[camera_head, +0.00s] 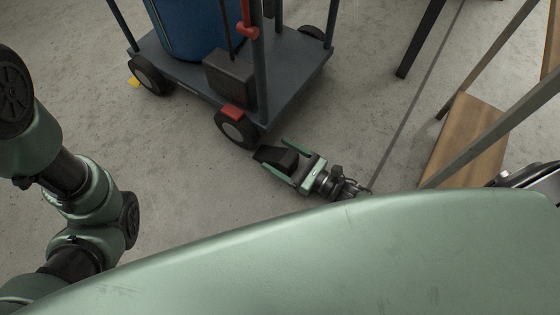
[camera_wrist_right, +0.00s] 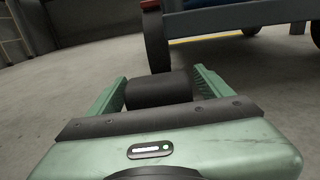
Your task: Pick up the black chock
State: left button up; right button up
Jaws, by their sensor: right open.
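The black chock (camera_head: 272,157) lies on the concrete floor just in front of the cart's near wheel. My right gripper (camera_head: 275,151) is low at the floor, with its two green fingers open on either side of the chock. In the right wrist view the chock (camera_wrist_right: 158,90) shows as a dark block between the open fingers (camera_wrist_right: 157,82), with a visible gap on the right; whether the left finger touches it I cannot tell. My left arm shows at the left, but its gripper is out of the picture.
A grey-blue cart (camera_head: 295,92) on black wheels carries a blue drum (camera_head: 195,28) and a dark box (camera_head: 231,78). A yellow piece (camera_head: 133,82) lies by its left wheel. A wooden board (camera_head: 463,140) stands at right. The floor left of the chock is clear.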

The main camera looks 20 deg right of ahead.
jog(key=c, duration=1.7)
jog(key=shift+w+r, duration=0.1)
grip_shut()
